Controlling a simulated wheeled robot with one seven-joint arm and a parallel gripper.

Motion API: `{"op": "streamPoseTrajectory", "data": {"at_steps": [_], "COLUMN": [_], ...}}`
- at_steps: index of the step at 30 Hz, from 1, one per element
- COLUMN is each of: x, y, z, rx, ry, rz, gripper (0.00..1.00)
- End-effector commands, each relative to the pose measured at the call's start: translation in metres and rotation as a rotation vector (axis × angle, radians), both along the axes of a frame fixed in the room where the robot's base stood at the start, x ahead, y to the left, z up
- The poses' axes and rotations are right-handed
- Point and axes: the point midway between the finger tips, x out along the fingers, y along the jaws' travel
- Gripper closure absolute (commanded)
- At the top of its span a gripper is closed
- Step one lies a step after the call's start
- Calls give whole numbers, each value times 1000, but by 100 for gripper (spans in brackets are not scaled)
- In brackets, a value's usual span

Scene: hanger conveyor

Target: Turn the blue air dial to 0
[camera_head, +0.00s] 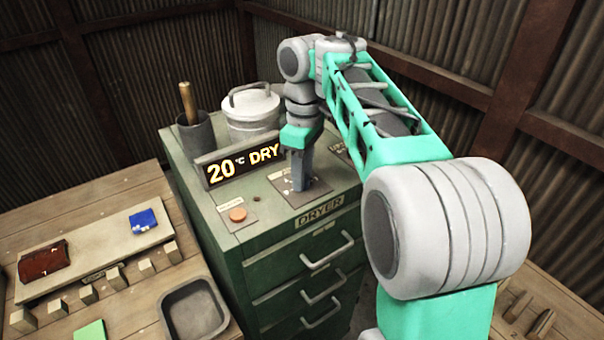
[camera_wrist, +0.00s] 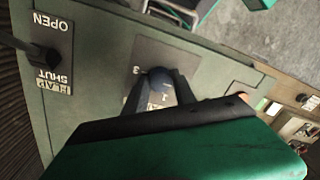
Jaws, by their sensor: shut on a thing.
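The blue air dial (camera_wrist: 160,84) sits on a dark square plate (camera_wrist: 138,54) on top of the green dryer cabinet. A "3" shows on the plate's left edge in the wrist view; the other marks are mostly covered. My gripper (camera_wrist: 160,92) points down over the plate, its fingers shut on the dial. In the head view my gripper (camera_head: 299,178) stands on the dial's plate (camera_head: 285,186) and hides the dial, so its setting cannot be read there.
A display (camera_head: 242,163) reading "20 °C DRY" stands behind the plate. An orange button (camera_head: 238,214) is to its left. A lidded pot (camera_head: 250,108) and a dark cup (camera_head: 195,132) stand at the back. A flap lever (camera_wrist: 40,62) marked OPEN and SHUT shows in the wrist view.

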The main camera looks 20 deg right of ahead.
Motion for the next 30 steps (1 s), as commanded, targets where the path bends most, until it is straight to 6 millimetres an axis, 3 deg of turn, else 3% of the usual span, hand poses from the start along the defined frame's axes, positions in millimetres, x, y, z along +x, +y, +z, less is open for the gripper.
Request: {"op": "streamPoseTrajectory", "data": {"at_steps": [18, 19, 26, 30], "x": [0, 0, 0, 0], "y": [0, 0, 0, 0], "z": [0, 0, 0, 0], "rx": [-1, -1, 0, -1], "ry": [2, 2, 1, 0], "rz": [44, 44, 43, 43], "gripper": [100, 66, 47, 46]}}
